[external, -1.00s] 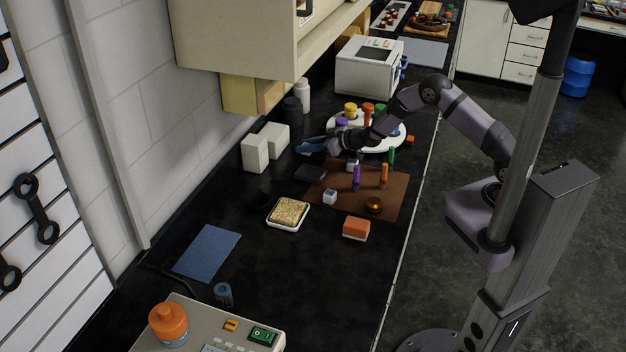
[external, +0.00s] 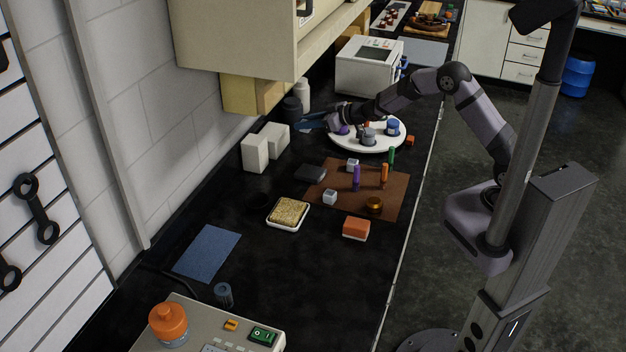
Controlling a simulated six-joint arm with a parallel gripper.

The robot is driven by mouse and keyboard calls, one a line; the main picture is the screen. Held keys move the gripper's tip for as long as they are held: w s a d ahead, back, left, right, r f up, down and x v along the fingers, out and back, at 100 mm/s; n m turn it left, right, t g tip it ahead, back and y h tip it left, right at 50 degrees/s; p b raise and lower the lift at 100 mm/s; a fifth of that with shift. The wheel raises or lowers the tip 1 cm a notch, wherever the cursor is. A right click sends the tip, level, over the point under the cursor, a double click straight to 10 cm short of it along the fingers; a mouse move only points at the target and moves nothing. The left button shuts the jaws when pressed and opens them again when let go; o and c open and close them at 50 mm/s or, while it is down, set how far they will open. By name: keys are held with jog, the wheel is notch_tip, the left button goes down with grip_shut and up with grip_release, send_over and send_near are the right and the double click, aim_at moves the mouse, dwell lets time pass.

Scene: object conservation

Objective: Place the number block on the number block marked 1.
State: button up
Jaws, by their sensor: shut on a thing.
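Two small pale number blocks sit on the brown mat (external: 340,207). One block (external: 330,197) is at the mat's left edge and the other block (external: 352,165) is near its back. Their markings are too small to read, so I cannot tell which is marked 1. My gripper (external: 312,123), with blue fingers, is left of the round white plate and behind both blocks, clear of them. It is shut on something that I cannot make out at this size.
The white plate (external: 372,147) holds several pegs, partly hidden by my arm. Purple (external: 356,178), orange (external: 384,174) and green (external: 391,156) upright pieces crowd the mat. White boxes (external: 256,153) stand left.

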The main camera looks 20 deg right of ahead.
jog(key=s+a+r+n+g+y+p, duration=0.1)
jog(key=s+a+r+n+g+p, duration=0.2)
jog(key=s+a, duration=0.55)
jog(key=s+a+r+n+y+p, duration=0.1)
jog(key=s+a+r+y+p, duration=0.15)
jog(key=s+a+r, duration=0.5)
jog(key=s+f+p, duration=0.2)
jog(key=s+f, duration=0.1)
jog(key=s, duration=0.7)
jog(key=m+t+h, duration=0.3)
jog(key=m, duration=0.1)
send_over(330, 193)
notch_tip(330, 193, down, 3)
jog(key=shift+w+f+p, duration=0.1)
jog(key=shift+f+p, duration=0.1)
jog(key=shift+p, duration=0.25)
jog(key=shift+f+p, duration=0.55)
jog(key=shift+f, duration=2.6)
